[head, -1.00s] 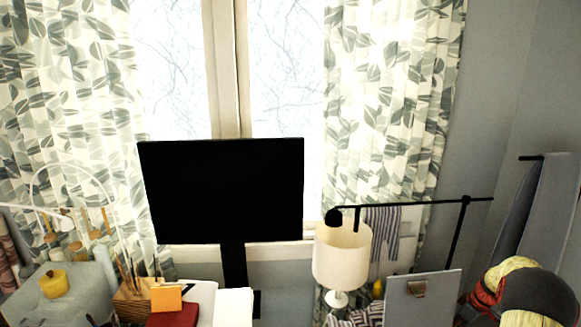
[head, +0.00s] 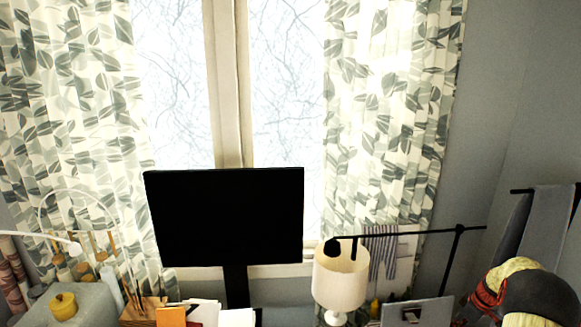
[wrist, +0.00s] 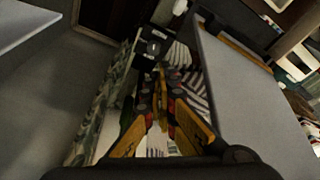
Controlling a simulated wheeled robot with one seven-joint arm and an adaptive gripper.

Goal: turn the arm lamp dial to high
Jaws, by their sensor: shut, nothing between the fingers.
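In the head view a black lamp with a long horizontal arm (head: 400,234) stands at the right, its small dark head (head: 332,247) above a cream table lamp. A white lamp head (head: 75,248) on a thin arm shows at the far left.
A black monitor (head: 224,217) stands before the window. The cream table lamp (head: 340,277) is right of it. A grey panel (wrist: 250,90) lies close right of my gripper. A yellow pot (head: 63,306) and papers (head: 205,312) are at the lower left.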

